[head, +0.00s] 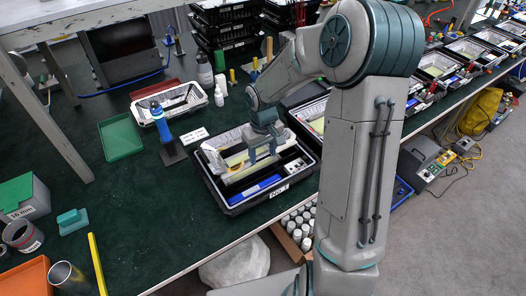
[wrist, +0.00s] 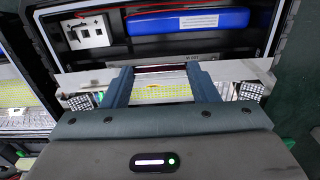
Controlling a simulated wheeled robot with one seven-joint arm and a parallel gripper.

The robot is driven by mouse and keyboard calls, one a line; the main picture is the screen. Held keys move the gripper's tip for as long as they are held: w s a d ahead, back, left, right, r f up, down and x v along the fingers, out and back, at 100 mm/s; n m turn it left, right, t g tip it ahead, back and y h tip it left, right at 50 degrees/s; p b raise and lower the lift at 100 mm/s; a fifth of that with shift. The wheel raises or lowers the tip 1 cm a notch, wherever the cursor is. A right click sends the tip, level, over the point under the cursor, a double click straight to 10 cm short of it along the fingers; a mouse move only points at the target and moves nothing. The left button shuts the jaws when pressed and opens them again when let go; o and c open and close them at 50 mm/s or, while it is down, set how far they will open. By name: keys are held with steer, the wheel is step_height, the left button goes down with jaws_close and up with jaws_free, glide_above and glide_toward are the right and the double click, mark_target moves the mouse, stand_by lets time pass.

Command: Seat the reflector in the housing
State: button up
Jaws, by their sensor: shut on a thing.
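The black housing (head: 232,209) lies open on the green bench in the head view, with a blue block (head: 255,189) along its near side. It also shows in the wrist view (wrist: 262,52), with the blue block (wrist: 187,22) and a white terminal piece (wrist: 88,32). The silver-white reflector (head: 236,160) is over the far part of the housing. My gripper (head: 263,153) points down and is shut on the reflector (wrist: 162,88). Whether the reflector touches the housing floor is hidden.
A similar silver tray-like part (head: 188,99) lies behind left, near a blue bottle-like tool (head: 160,123) and a green tray (head: 120,138). Another open housing (head: 312,108) stands close on the right. Black crates (head: 222,35) stand behind. The bench's left middle is clear.

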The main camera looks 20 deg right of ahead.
mark_target(263, 159)
steer(key=shift+f+b, duration=2.45)
steer(key=shift+f, duration=0.6)
steer(key=o, duration=1.4)
steer(key=shift+c, duration=0.2)
step_height(263, 159, up, 14)
steer(key=shift+f, duration=0.1)
steer(key=s+r+m+t, duration=0.3)
steer(key=s, duration=1.7)
steer(key=shift+s+r+m, duration=0.15)
steer(key=shift+s+m, duration=0.2)
steer(key=shift+m, duration=0.05)
